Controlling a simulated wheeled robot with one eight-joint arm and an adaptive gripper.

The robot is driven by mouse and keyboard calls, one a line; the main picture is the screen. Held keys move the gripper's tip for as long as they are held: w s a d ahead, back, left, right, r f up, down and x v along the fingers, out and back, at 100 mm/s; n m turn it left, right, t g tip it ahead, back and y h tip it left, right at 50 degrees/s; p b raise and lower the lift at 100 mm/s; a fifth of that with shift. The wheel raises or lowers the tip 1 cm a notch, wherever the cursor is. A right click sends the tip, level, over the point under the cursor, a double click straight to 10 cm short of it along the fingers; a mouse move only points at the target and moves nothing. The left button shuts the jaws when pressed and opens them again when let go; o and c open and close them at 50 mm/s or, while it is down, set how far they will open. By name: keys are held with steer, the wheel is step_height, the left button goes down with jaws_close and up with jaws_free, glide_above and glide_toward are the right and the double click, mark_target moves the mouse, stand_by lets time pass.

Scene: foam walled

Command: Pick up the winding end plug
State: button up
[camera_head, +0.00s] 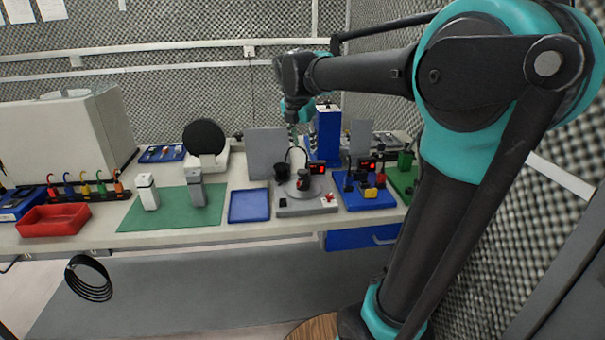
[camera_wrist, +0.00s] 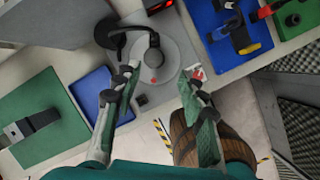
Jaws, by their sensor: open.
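I cannot tell for sure which thing is the winding end plug. A small dark piece with a red mark (camera_head: 304,183) sits on the round grey plate of a device (camera_head: 306,207) in the middle of the bench. In the wrist view the round plate (camera_wrist: 172,62) lies ahead of the fingers, with a black curved part and a small red spot on it. My gripper (camera_wrist: 157,88) is open and empty, its two fingers spread wide. In the head view my gripper (camera_head: 292,118) hangs above the back of the bench, and its fingertips are hard to make out.
A blue tray (camera_head: 249,205) and green mat (camera_head: 172,206) lie left of the device. A grey panel (camera_head: 267,152) and blue box (camera_head: 325,135) stand behind. A red bin (camera_head: 53,220) is far left.

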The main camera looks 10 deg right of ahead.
step_height(320, 180, up, 2)
steer(key=w+a+n, duration=0.1)
steer(key=n, duration=0.1)
glide_toward(306, 167)
steer(key=x, duration=0.6)
steer(key=shift+a+f, duration=0.1)
steer(key=shift+a, duration=0.05)
steer(key=shift+x, duration=2.65)
steer(key=shift+c, duration=0.2)
jaws_close()
